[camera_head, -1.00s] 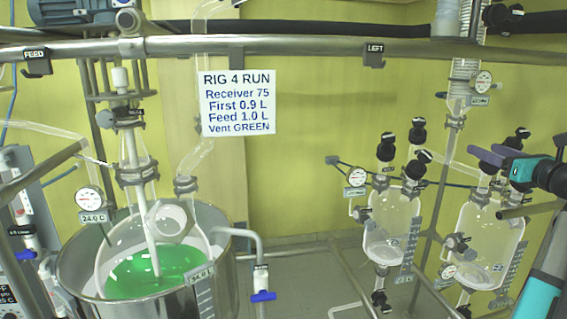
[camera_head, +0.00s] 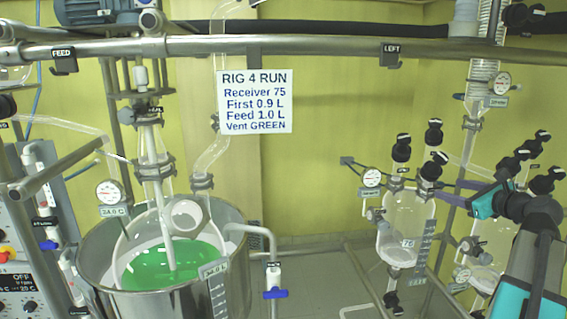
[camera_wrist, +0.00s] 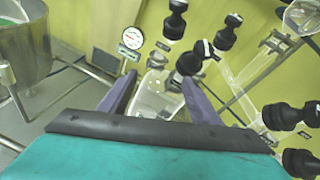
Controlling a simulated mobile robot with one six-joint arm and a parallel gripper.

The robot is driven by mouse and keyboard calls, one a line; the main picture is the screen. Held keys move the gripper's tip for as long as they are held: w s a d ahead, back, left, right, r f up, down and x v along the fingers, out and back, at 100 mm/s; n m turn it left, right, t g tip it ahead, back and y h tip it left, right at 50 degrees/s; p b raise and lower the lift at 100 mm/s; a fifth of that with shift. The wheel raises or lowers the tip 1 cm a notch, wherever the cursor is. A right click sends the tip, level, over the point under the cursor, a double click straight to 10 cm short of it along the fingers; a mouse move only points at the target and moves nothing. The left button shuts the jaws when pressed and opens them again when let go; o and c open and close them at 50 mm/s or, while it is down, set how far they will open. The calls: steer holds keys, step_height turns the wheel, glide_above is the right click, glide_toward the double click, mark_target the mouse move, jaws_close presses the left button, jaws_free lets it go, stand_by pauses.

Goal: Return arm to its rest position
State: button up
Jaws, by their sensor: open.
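My gripper (camera_head: 446,191) is at the right of the head view, in front of the glass receivers. In the wrist view my gripper (camera_wrist: 159,80) shows two purple fingers spread apart with nothing held between them. A glass receiver with black caps (camera_head: 405,222) stands just left of the fingers in the head view. The same receiver (camera_wrist: 158,104) shows behind and between the fingers in the wrist view. Whether the fingers touch any glass cannot be told.
A second receiver (camera_head: 492,240) stands partly behind my arm. A glass reactor with green liquid (camera_head: 172,265) sits in a steel vessel at left. A sign (camera_head: 254,101) hangs from the horizontal rail (camera_head: 330,46). Open floor lies between the vessel and receivers.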

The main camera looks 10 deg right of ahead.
steer(key=w+a+f+n+g+y, duration=0.1)
steer(key=w+a+f+n+g, duration=0.2)
steer(key=a+f, duration=0.5)
steer(key=w+a+f+n+g+y, duration=0.1)
steer(key=w+a+f+n, duration=0.25)
steer(key=a+f, duration=0.4)
steer(key=w+a+f+n+g+y, duration=0.15)
steer(key=a+f+n, duration=0.35)
steer(key=f, duration=0.5)
steer(key=s+a+f+n+g+h, duration=0.1)
steer(key=s+a+f+n+g, duration=0.2)
steer(key=a+f+n, duration=0.5)
steer(key=s+a+f+n+g+h, duration=0.1)
steer(key=s+a+f+n+g, duration=0.25)
steer(key=a+f, duration=0.85)
steer(key=s+a+f+n+g+h, duration=0.2)
steer(key=s+a+f+n+g, duration=0.1)
steer(key=s+a+f+n, duration=0.55)
steer(key=s+f+g+b, duration=0.3)
steer(key=s+f+b, duration=0.2)
steer(key=s+f, duration=0.8)
steer(key=s+d+f+g+b, duration=0.1)
steer(key=s+f+g+b, duration=0.2)
steer(key=s+f, duration=0.9)
step_height(320, 180, down, 6)
steer(key=b, duration=0.3)
steer(key=shift+s+f+n, duration=0.2)
steer(key=shift+s+n, duration=0.15)
steer(key=shift+d, duration=0.1)
